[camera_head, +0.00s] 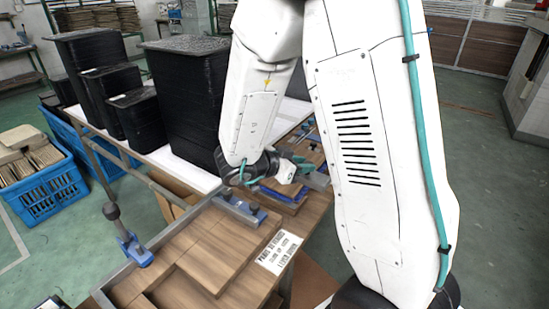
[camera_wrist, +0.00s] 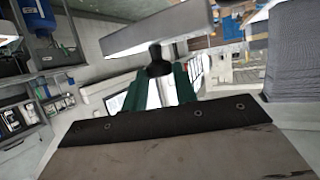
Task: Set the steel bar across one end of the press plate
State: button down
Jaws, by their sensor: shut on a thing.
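My gripper (camera_wrist: 157,68) is shut on a grey steel bar (camera_wrist: 150,32). In the wrist view the bar lies slantwise just beyond the teal fingers, its right end higher. In the head view my gripper (camera_head: 300,167) is near the middle, beyond the near wooden boards, with a grey end of the bar (camera_head: 317,181) beside it. The rest of the bar is hidden behind my white arm. I cannot tell for certain which surface is the press plate; wooden panels (camera_head: 210,245) with a printed label (camera_head: 278,250) lie in front, partly framed by grey metal bars.
Tall black stacks (camera_head: 185,95) stand on the white table (camera_head: 185,170) at the left. A blue clamp (camera_head: 135,250) with an upright handle stands at the front left. Another grey bar with blue ends (camera_head: 237,208) lies at the panels' far edge. Blue crates (camera_head: 50,195) sit on the floor.

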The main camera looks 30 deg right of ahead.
jog(key=shift+w+a+f, duration=0.5)
jog(key=shift+w+f, duration=0.25)
jog(key=shift+w, duration=1.15)
jog(key=shift+w+a+f, duration=0.55)
jog(key=shift+w+f, duration=0.25)
jog(key=shift+w, duration=1.05)
jog(key=shift+w+a+f, duration=0.5)
jog(key=shift+w+f, duration=0.25)
jog(key=shift+w, duration=1.15)
jog(key=shift+f, duration=0.6)
jog(key=c, duration=1.1)
grip_release()
jog(key=shift+s+f, duration=0.1)
